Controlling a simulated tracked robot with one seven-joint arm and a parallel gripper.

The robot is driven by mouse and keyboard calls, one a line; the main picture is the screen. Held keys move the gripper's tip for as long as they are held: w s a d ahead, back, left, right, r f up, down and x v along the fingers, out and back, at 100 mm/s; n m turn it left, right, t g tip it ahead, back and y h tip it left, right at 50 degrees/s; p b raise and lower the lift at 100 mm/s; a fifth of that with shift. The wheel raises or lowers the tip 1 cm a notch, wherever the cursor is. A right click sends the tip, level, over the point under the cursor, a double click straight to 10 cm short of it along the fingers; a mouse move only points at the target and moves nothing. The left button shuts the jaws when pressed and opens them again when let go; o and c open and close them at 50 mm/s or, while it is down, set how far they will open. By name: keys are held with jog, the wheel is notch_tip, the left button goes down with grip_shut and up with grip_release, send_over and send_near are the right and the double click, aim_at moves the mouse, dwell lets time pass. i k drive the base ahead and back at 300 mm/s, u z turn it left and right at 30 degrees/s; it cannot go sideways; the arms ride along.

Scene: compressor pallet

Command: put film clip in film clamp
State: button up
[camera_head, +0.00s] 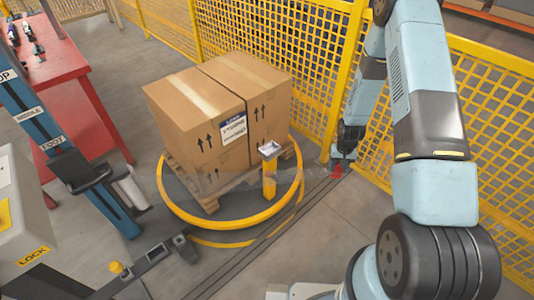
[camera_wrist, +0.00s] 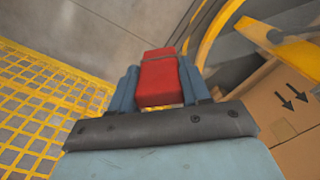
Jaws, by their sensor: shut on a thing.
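My gripper (camera_head: 342,157) hangs beside the yellow fence, right of the turntable. In the wrist view, its two blue fingers (camera_wrist: 169,84) are shut on a red block, which looks like the film clip (camera_wrist: 158,76). The clip also shows as a small red patch below the gripper in the head view (camera_head: 338,170). A yellow post with a pale, open-topped head (camera_head: 269,180) stands at the turntable's near right edge, apart from my gripper. Whether this post is the film clamp I cannot tell. A faint, see-through strip seems to run between the pallet and my gripper.
Strapped cardboard boxes (camera_head: 215,115) sit on a wooden pallet (camera_head: 207,200) on the yellow-rimmed turntable (camera_head: 230,221). Yellow mesh fence (camera_head: 300,40) closes off the back and right. A blue mast (camera_head: 60,140) and red table (camera_head: 75,75) stand left. Floor at the front is partly clear.

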aim_at(269, 152)
jog(key=u, duration=0.05)
jog(key=i, duration=0.85)
jog(key=z, duration=0.15)
